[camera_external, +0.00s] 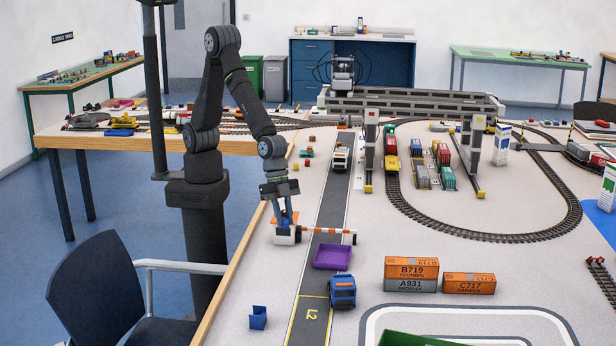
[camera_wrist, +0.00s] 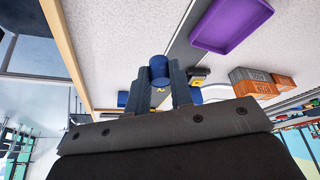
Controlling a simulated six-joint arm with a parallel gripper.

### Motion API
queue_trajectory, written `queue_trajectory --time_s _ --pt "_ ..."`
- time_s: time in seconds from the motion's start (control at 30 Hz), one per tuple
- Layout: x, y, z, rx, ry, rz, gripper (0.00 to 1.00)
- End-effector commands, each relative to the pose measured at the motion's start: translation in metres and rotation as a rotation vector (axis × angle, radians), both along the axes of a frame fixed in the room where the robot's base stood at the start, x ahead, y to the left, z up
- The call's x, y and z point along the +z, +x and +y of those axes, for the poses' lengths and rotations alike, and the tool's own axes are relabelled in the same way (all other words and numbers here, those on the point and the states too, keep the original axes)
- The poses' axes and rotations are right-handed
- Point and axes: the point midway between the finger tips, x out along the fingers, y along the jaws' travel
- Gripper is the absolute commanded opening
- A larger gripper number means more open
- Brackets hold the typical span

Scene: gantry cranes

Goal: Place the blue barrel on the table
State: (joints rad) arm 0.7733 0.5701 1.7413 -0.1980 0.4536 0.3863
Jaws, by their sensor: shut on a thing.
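The blue barrel (camera_wrist: 159,69) shows between the two dark fingers of my gripper (camera_wrist: 159,78) in the wrist view. The fingers are shut on its sides, and its rounded end faces the camera. In the external view my gripper (camera_external: 285,217) points down near the left edge of the table (camera_external: 540,270), just above and behind the white and orange barrier box. A small blue patch shows at the fingertips there. The barrel's exact height over the table is hard to tell.
A barrier box (camera_external: 287,235) with an orange-and-white arm stands close to my gripper. A purple tray (camera_external: 331,256), a blue truck (camera_external: 342,291) and a small blue bin (camera_external: 258,317) are nearby. Orange containers (camera_external: 469,283) sit to the right. Bare table lies between them.

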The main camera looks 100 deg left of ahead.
Motion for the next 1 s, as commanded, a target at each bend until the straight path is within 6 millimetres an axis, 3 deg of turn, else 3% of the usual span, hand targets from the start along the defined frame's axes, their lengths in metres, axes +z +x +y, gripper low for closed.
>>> queue_trajectory --time_s 0.03,0.2,0.5,0.77,1.0 --pt "0.000 0.013 0.021 0.046 0.000 0.001 0.00" --pt "0.001 0.048 0.086 0.185 -0.001 0.000 0.00" --pt "0.002 0.082 0.205 0.430 -0.001 0.000 0.00" --pt "0.003 0.087 0.307 0.642 -0.001 0.001 0.00" --pt "0.003 0.072 0.396 0.838 -0.001 0.001 0.00"
